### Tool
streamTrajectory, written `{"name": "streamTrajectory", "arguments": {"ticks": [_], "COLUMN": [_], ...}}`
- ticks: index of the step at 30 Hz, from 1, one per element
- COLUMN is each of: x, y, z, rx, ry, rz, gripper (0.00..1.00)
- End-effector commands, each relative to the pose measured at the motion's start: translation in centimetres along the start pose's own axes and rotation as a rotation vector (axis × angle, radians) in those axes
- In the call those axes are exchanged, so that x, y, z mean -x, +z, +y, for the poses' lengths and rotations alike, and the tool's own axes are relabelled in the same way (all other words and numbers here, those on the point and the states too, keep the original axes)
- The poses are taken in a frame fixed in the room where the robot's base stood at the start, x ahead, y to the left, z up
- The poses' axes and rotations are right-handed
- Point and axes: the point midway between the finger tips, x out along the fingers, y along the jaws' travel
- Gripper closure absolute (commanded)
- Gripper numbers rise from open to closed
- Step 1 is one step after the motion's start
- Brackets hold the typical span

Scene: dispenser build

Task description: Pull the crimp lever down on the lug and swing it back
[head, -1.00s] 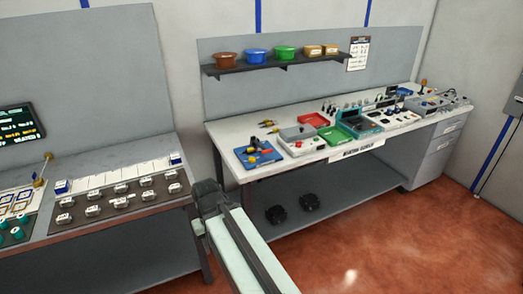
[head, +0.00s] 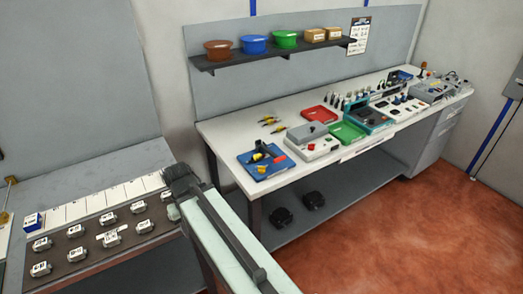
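The lever's position and a lug cannot be made out at this size. My gripper (head: 178,178) is at the end of my arm, left of the workbench's near corner and apart from the blue plate. Its fingers blend into a dark shape, so I cannot tell whether it is open or holds anything.
A grey box with a red button (head: 314,143), a red tray (head: 320,114) and a green tray (head: 347,133) stand right of the plate. Yellow-handled tools (head: 268,120) lie behind it. A lower table with several labelled parts (head: 75,231) is at left. Red floor is clear at right.

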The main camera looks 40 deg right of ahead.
Motion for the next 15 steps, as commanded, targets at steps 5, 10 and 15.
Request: {"name": "streamTrajectory", "arguments": {"ticks": [5, 10, 15], "x": [0.0, 0.0, -0.1], "y": [0.0, 0.0, -0.9], "z": [0.0, -0.1, -2.8], "rx": [0.000, 0.000, -0.013], "ry": [0.000, -0.003, -0.175], "rz": [0.000, 0.000, 0.012], "gripper": [0.60, 0.60, 0.60]}}
